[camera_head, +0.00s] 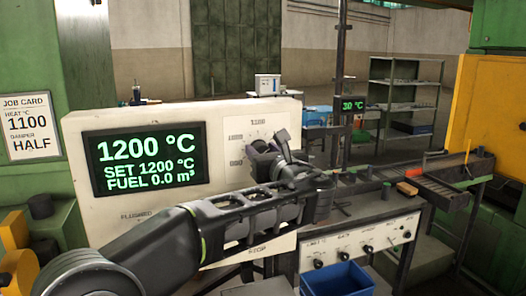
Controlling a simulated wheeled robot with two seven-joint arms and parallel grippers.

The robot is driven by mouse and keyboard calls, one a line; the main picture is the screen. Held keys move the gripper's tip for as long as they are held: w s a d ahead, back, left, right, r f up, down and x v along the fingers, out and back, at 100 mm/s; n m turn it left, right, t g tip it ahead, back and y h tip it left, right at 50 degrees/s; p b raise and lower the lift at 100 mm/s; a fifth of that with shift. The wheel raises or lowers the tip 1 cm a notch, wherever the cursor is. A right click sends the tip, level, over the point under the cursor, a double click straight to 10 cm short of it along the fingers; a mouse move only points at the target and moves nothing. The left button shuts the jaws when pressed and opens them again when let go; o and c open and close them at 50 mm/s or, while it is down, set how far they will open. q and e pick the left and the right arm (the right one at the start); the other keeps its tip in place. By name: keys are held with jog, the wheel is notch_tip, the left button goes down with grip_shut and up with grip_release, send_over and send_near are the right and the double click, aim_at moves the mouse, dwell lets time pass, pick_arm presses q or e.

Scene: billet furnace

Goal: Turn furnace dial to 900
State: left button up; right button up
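The furnace panel (228,125) is a pale box. Its dark screen (146,159) reads 1200 °C, SET 1200 °C and FUEL 0.0 m³ in green. A round dial scale (258,126) with small printed numbers sits right of the screen. My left arm reaches across from the lower left. My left gripper (268,152) is at the dial, in front of its knob, and covers most of it. I cannot tell whether the fingers touch or close on the knob, or where the knob points. My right gripper is not in view.
Right of the panel stand a bench with small knobs (368,249), a blue bin (337,280) and a conveyor (440,186). A yellow machine (488,110) stands at the right.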

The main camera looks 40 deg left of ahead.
pick_arm(q)
jog(key=c, duration=0.9)
jog(key=shift+o, duration=0.2)
